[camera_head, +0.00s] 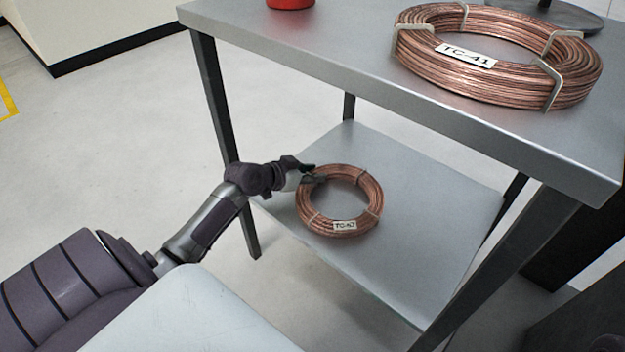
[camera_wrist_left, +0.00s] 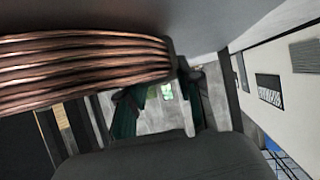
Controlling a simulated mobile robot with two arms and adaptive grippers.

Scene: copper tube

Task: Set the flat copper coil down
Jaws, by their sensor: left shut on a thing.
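The flat copper coil (camera_head: 374,196) with a small white tag that seems to read "TC-67" (camera_head: 345,226) is level over the lower grey shelf (camera_head: 430,230). I cannot tell whether it touches the shelf or hangs just above it. My left gripper (camera_head: 316,177) is shut on the coil's upper-left rim, its fingertips partly hidden there. In the left wrist view the coil's copper windings (camera_wrist_left: 80,68) fill the upper left, close beside the dark fingers (camera_wrist_left: 160,105). My right gripper is not in view.
A larger copper coil tagged "TC-41" (camera_head: 480,82) lies on the upper tabletop (camera_head: 330,42). A red object (camera_head: 290,3) stands at its back edge. Table legs (camera_head: 212,95) frame the lower shelf. The shelf is bare to the right of the coil.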

